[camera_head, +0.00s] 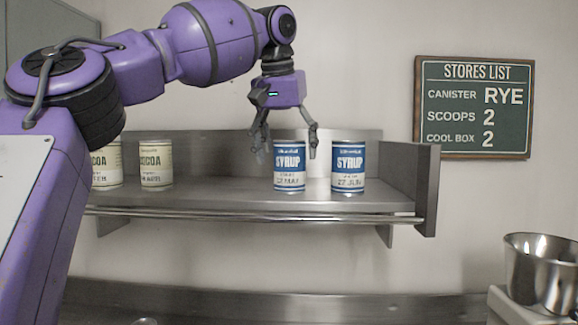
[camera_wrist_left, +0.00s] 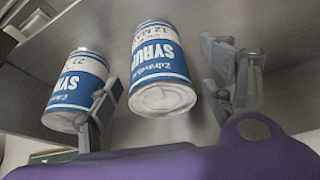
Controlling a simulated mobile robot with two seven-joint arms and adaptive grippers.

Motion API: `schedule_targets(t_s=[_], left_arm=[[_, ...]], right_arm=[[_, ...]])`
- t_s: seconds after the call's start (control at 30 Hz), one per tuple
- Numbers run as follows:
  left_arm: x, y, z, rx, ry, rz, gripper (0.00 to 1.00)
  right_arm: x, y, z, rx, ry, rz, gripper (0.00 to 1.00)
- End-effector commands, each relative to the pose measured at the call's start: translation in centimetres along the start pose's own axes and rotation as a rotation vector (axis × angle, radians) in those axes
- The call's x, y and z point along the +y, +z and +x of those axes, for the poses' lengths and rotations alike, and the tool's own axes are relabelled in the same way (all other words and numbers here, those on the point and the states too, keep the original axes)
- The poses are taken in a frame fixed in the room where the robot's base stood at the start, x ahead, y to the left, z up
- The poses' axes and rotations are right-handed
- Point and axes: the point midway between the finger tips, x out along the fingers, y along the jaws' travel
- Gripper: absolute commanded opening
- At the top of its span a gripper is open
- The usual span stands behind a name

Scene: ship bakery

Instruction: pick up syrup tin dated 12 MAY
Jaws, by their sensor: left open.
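The syrup tin dated 12 MAY (camera_head: 289,166) is blue and white and stands upright on the steel shelf. A like syrup tin dated 27 JUN (camera_head: 348,168) stands just to its right. My left gripper (camera_head: 287,145) is open, pointing down, with its fingers to either side of the 12 MAY tin's upper part. In the left wrist view the 12 MAY tin (camera_wrist_left: 158,70) shows between the open fingers (camera_wrist_left: 165,95), and the 27 JUN tin (camera_wrist_left: 76,90) is partly behind one finger. I cannot tell whether the fingers touch a tin. My right gripper is not in view.
Two cocoa tins stand at the shelf's left, one (camera_head: 156,166) clear and one (camera_head: 107,167) partly behind my arm. The shelf (camera_head: 225,195) has a front rail (camera_head: 250,216) and a raised right end. A steel bowl (camera_head: 542,270) is at lower right. A stores list sign (camera_head: 473,107) hangs on the wall.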

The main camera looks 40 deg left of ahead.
Motion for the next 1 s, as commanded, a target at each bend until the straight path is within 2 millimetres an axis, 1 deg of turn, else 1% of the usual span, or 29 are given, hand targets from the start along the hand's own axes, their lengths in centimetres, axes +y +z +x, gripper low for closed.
schedule_targets(t_s=[0.1,0.2,0.47,0.9,1.0], left_arm=[[0.1,-0.1,1.6,-0.001,0.0,-0.001,0.75],[0.1,-0.2,2.5,0.0,0.001,-0.001,0.75],[0.1,-0.2,2.8,0.001,0.0,-0.002,0.75],[0.1,-0.2,2.8,0.001,0.001,-0.001,0.17],[0.2,-0.2,2.7,0.004,0.002,-0.001,0.06]], right_arm=[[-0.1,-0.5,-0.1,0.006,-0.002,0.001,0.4],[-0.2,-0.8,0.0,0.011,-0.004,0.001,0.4],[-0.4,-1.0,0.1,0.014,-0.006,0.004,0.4],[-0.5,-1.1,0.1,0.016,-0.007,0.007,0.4],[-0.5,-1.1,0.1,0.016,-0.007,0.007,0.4]])
